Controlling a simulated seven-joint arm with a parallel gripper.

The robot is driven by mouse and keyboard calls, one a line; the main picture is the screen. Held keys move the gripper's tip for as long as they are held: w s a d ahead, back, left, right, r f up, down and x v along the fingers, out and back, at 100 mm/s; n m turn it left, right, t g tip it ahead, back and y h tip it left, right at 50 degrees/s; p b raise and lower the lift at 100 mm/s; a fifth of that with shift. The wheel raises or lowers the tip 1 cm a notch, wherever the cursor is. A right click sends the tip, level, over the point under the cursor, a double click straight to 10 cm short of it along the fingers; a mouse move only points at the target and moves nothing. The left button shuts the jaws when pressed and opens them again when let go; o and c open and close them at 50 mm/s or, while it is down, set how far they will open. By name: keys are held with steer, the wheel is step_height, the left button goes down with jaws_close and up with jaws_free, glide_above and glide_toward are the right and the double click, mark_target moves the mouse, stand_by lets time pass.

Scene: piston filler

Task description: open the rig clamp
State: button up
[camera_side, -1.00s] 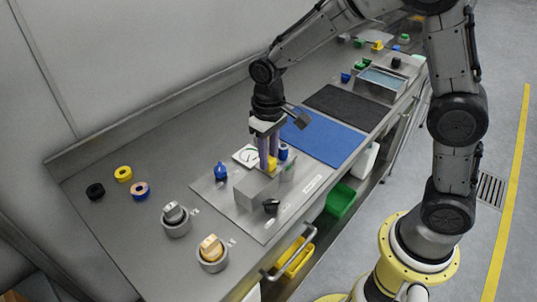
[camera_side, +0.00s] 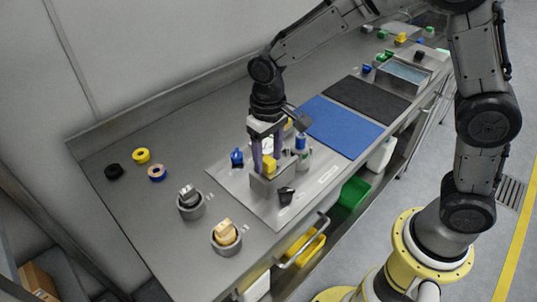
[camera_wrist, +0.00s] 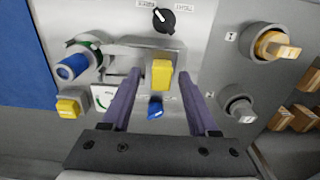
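A yellow block-shaped handle (camera_wrist: 162,73) sits on a grey metal housing (camera_side: 262,187) on the rig plate; it looks like the clamp's handle, though no readable label confirms this. The handle also shows in the side view (camera_side: 269,163). My gripper (camera_wrist: 161,76) is over the housing, pointing down. Its two purple fingers are apart, one on each side of the yellow handle, with visible gaps in the wrist view. It holds nothing that I can see. In the side view my gripper (camera_side: 264,165) partly hides the housing's far side.
Close by are a blue knob (camera_wrist: 155,107), a blue-capped cylinder (camera_wrist: 70,68), a second yellow piece (camera_wrist: 68,107) and a black dial (camera_wrist: 163,18). Two round holders with a grey (camera_side: 190,203) and an orange part (camera_side: 225,237) stand left. A blue mat (camera_side: 343,127) is clear.

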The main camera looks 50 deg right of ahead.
mark_target(269, 159)
steer(key=shift+r, duration=0.1)
step_height(269, 159, up, 14)
steer(key=shift+f, duration=0.2)
stand_by(0.4)
steer(key=s+d+r+m+t, duration=0.2)
steer(key=s+d+r+t, duration=0.1)
steer(key=s+d+r, duration=0.55)
steer(key=s+d+f+n+t, duration=0.2)
steer(key=s+d+f, duration=0.2)
steer(key=s+f, duration=0.5)
steer(key=s, duration=0.3)
steer(key=shift+t, duration=0.3)
